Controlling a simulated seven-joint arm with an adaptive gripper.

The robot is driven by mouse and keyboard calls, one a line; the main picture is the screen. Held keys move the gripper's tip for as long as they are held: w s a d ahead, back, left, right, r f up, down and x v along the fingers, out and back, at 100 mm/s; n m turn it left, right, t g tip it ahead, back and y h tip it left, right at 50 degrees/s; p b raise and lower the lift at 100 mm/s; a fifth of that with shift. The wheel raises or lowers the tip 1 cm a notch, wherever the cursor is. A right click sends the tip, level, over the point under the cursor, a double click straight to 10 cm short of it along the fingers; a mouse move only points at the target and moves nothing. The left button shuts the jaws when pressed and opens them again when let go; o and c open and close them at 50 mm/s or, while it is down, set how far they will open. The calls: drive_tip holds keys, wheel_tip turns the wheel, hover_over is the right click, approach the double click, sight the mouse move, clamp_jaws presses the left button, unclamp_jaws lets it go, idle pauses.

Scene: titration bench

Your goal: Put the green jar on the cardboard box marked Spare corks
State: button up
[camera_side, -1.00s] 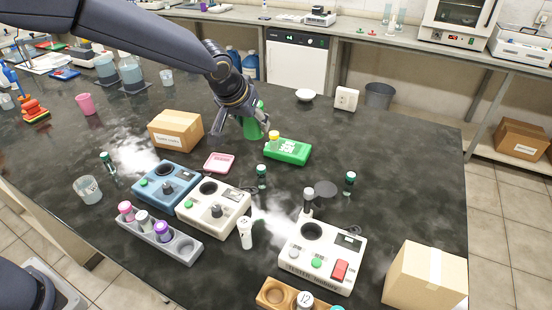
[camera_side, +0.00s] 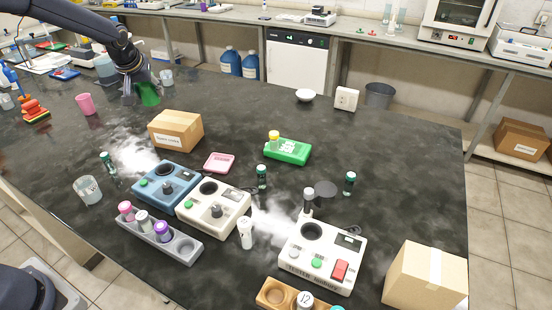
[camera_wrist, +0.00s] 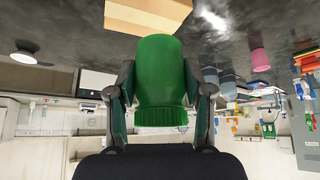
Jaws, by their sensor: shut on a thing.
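The green jar (camera_side: 149,95) is between the fingers of my gripper (camera_side: 140,98), which is shut on it. In the side view it is behind and to the left of the cardboard box, apart from it and seemingly above the bench. In the wrist view the jar (camera_wrist: 160,70) fills the middle, with its ridged end towards the palm and a finger (camera_wrist: 122,100) on each side. The cardboard box (camera_side: 175,130) stands shut on the bench with a white label, its lettering too small to read surely. A box also shows at the top of the wrist view (camera_wrist: 145,12).
A pink cup (camera_side: 85,104) stands left of my gripper, with beakers behind. In front of the box are a blue device (camera_side: 165,187), a white device (camera_side: 213,208) and a small green vial (camera_side: 108,162). A green case (camera_side: 288,151) and pink dish (camera_side: 219,162) lie to its right.

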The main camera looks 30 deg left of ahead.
drive_tip(key=w+f, duration=0.2)
drive_tip(key=w+a+f, duration=0.1)
drive_tip(key=w+f, duration=0.2)
drive_tip(key=w+a+f, duration=0.1)
drive_tip(key=w+f, duration=0.1)
drive_tip(key=shift+w+a+f, duration=0.1)
drive_tip(key=shift+w+f, duration=0.05)
drive_tip(key=shift+w, duration=0.15)
drive_tip(key=shift+f, duration=1.5)
drive_tip(key=shift+f, duration=0.15)
drive_tip(key=o, duration=1.2)
